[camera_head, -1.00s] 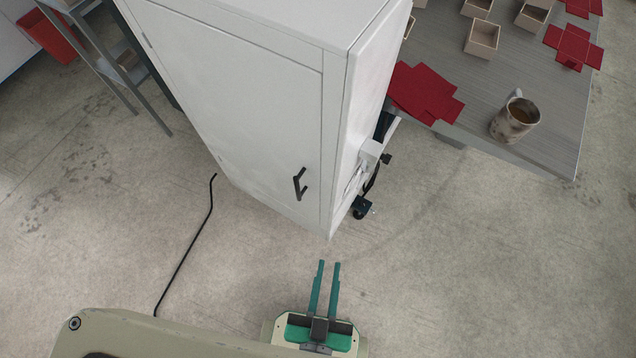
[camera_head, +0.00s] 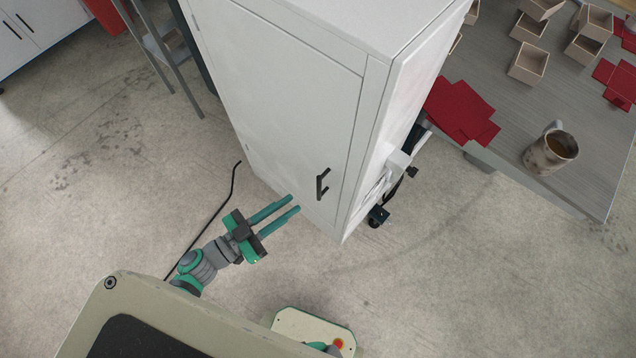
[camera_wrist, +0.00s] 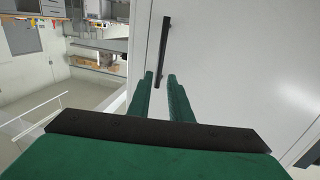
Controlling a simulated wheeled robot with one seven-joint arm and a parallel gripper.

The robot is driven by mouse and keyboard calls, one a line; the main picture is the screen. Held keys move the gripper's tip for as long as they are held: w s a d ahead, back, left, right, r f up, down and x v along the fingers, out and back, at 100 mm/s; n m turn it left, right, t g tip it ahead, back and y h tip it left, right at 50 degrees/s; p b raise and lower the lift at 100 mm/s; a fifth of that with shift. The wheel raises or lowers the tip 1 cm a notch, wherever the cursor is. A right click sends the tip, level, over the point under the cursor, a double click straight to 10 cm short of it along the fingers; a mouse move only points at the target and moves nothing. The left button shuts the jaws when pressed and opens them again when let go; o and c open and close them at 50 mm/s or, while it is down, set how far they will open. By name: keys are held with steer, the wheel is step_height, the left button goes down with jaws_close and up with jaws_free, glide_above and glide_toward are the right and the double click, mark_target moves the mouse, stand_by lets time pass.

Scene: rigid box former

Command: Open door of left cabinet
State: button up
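The tall white cabinet stands in the middle of the head view, and its door (camera_head: 285,95) looks shut. A black bar handle (camera_head: 322,184) is on the door near its right edge. In the wrist view the handle (camera_wrist: 162,52) is upright, beyond the fingertips and near the picture's middle. My gripper (camera_head: 294,203) has green fingers pointing toward the door, short of the handle and to its left in the head view. The fingers (camera_wrist: 160,80) are apart with a narrow gap and nothing between them.
A grey table (camera_head: 590,190) at the right holds a mug (camera_head: 550,152), red flat pieces (camera_head: 462,112) and several small boxes. A black cable (camera_head: 233,180) lies on the floor left of my gripper. A metal rack (camera_head: 165,50) stands at the left. The floor before the cabinet is otherwise clear.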

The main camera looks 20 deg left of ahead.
mark_target(319, 186)
steer(key=x, duration=1)
steer(key=shift+w, duration=0.1)
steer(key=shift+w+d, duration=0.15)
steer(key=shift+d, duration=0.05)
steer(key=shift+a, duration=0.1)
jaws_close()
